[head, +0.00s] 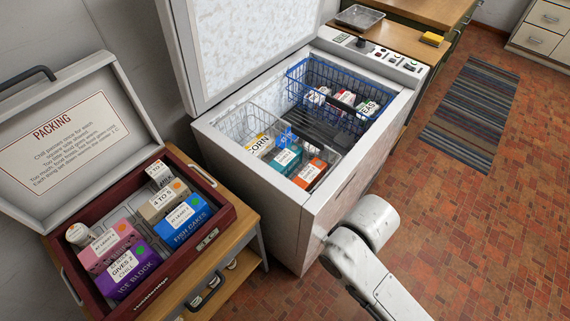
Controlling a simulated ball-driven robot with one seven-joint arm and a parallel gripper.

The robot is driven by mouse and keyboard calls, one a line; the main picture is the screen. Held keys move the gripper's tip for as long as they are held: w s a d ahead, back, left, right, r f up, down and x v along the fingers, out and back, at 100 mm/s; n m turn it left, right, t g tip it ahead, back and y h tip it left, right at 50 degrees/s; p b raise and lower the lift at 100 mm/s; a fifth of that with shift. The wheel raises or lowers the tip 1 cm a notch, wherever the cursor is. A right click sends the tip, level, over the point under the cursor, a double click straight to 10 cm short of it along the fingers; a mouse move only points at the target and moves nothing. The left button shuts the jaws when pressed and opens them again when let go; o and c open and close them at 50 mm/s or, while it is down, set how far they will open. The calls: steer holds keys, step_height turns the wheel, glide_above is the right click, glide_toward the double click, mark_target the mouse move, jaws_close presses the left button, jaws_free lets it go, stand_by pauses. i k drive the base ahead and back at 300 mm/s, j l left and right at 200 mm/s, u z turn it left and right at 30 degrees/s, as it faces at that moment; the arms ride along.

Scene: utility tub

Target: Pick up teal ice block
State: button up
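A teal block with a white label (285,160) lies in the near part of the open white chest freezer (310,218), between a corn packet (261,144) and an orange block (309,174). Its label is too small to read. Its upper face shows, and its lower part is hidden in the freezer. My white arm is at the lower right, in front of the freezer. My gripper is not in view.
A dark red cool box (226,218) stands open at the left, holding a purple ice block (128,270), blue fish cakes (185,222) and several other packs. A blue wire basket (296,80) and a white one (228,124) sit inside the freezer. The raised lid (250,40) stands behind.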

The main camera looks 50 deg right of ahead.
mark_target(286, 162)
steer(key=i+l, duration=0.15)
steer(key=l, duration=0.25)
steer(key=i+l, duration=0.15)
steer(key=l, duration=0.2)
steer(key=i+l+u, duration=0.1)
steer(key=l, duration=0.3)
steer(key=i+l, duration=0.2)
steer(key=l, duration=0.2)
